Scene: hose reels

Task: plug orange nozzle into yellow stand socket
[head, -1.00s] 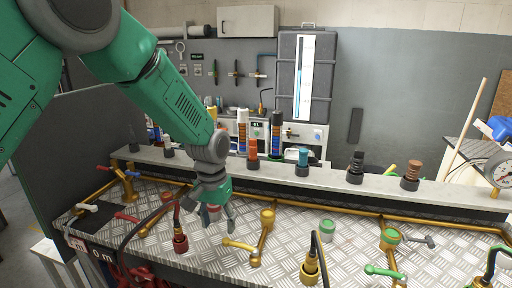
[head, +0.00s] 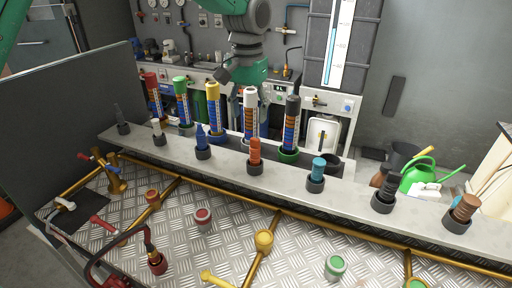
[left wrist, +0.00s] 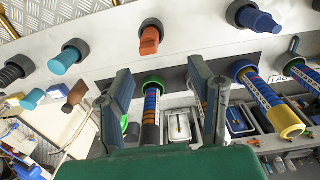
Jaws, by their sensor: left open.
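The orange nozzle (head: 254,152) stands upright in a dark holder on the grey ledge; it also shows in the left wrist view (left wrist: 149,40). A yellow cup-like socket (head: 264,240) sits on a pipe on the metal deck in front of the ledge. A yellow-topped striped tube (head: 213,112) stands behind the ledge; I cannot tell which of these is the stand meant. My left gripper (head: 246,80) is beyond the ledge, partly hidden behind the white-topped tube. In the left wrist view the open fingers (left wrist: 160,70) are apart from the orange nozzle. My right gripper is not in view.
Striped tubes, including a white-topped one (head: 250,115) and a black-topped one (head: 291,120), crowd the space behind. A dark hose with a red end (head: 157,263) crosses the deck's left.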

